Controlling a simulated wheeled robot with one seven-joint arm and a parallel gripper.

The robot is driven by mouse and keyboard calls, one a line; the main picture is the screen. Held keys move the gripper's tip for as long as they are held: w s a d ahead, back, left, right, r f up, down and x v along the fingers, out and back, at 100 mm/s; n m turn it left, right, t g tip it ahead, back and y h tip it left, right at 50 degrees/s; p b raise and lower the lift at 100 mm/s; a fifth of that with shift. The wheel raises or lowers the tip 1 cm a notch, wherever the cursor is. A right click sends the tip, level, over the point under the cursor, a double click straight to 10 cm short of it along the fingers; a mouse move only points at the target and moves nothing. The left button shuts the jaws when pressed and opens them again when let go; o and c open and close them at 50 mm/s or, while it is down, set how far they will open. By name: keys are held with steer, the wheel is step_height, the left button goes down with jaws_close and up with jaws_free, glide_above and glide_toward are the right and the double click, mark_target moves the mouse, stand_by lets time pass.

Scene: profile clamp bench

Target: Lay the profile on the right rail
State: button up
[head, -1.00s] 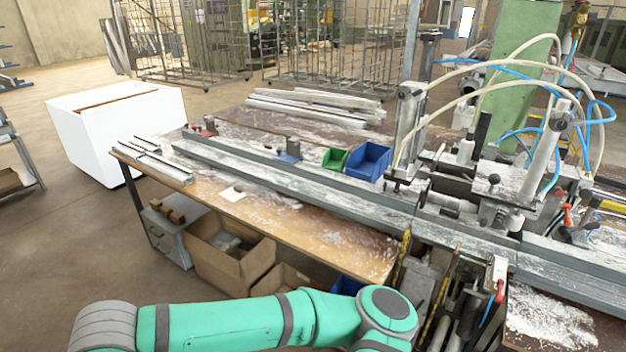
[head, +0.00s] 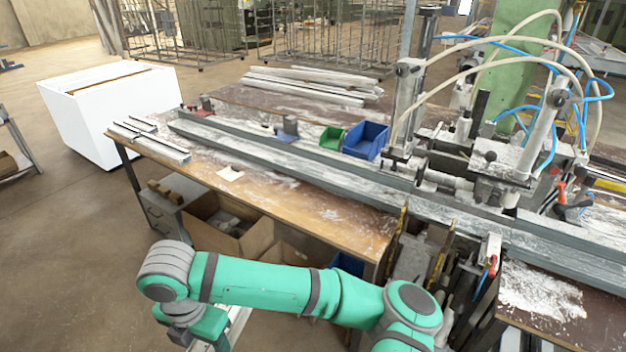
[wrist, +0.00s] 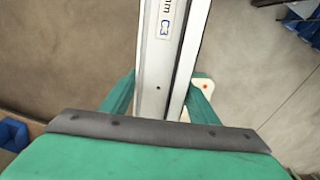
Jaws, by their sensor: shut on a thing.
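The profile (wrist: 172,60) is a long white-and-grey bar with a "C3" label, running up the wrist view between the green fingers of my gripper (wrist: 160,97). My gripper is shut on it. In the head view a pale strip of the profile (head: 238,322) shows beside my wrist, low in front of the bench; most of it is hidden or cut off. The long grey rail (head: 325,182) runs along the bench top, and its right part (head: 570,247) continues past the clamp unit (head: 500,165). The profile is well apart from the rail.
Short profiles (head: 150,141) lie on the bench's left end and a stack of bars (head: 310,85) lies behind. Green (head: 332,138) and blue (head: 366,140) bins stand behind the rail. A cardboard box (head: 240,237) is under the bench. The floor at left is open.

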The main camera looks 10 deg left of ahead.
steer(key=w+d+f+m, duration=0.9)
steer(key=w+d+m, duration=0.2)
steer(key=d+m, duration=0.3)
steer(key=w+d+f+m, duration=0.9)
steer(key=d+m, duration=0.4)
steer(key=m, duration=0.4)
steer(key=s+f+m, duration=0.1)
steer(key=s+f, duration=0.2)
steer(key=f, duration=0.5)
steer(key=s+f+m, duration=0.2)
steer(key=s+f, duration=0.1)
steer(key=f, duration=0.4)
steer(key=shift+s+f+m, duration=0.15)
steer(key=shift+f+m, duration=0.15)
steer(key=shift+f, duration=0.05)
